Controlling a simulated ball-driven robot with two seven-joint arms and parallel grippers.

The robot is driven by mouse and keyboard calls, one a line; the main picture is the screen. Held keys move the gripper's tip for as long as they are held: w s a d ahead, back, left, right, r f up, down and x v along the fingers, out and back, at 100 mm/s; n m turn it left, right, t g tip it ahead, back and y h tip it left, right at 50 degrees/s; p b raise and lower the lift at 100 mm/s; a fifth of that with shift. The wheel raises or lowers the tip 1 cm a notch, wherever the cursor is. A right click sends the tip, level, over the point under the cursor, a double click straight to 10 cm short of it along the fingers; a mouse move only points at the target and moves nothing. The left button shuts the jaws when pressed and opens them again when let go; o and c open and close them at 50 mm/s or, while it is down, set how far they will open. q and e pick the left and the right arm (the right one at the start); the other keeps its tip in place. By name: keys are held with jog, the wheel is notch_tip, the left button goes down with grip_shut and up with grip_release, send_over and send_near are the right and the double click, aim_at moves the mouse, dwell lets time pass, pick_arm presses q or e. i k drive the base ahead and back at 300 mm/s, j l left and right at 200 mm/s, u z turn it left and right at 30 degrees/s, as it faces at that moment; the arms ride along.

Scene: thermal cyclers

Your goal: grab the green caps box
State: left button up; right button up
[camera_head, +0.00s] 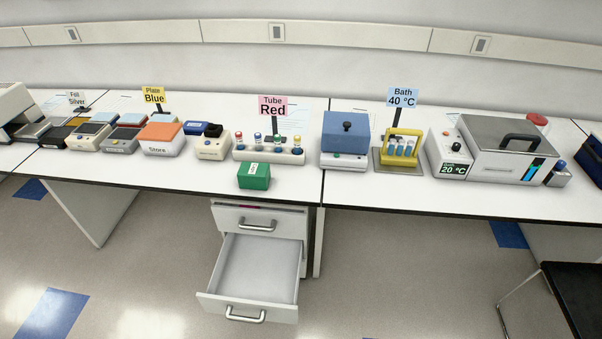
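A small green box (254,176) with a white label sits on the white bench (300,187) close to its front edge. It stands in front of a tube rack (269,152) and above an open drawer. It is closed and nothing touches it from above. Neither of my grippers is in the head view.
An open, empty-looking drawer (248,275) juts out below the box. A blue-topped device (345,140), a yellow tube rack (400,148) and a water bath (500,150) stand to the right. An orange-topped box (162,138) and other devices stand left. A black stool (575,290) is lower right.

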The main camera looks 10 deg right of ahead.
aim_at(251, 175)
jog(key=i+j+z, duration=0.1)
jog(key=j+z, duration=0.15)
jog(key=z, duration=0.2)
jog(key=j+z, duration=0.25)
jog(key=z, duration=0.2)
jog(key=j+z, duration=0.3)
jog(key=z, duration=0.15)
jog(key=j+z, duration=0.45)
jog(key=l, duration=0.1)
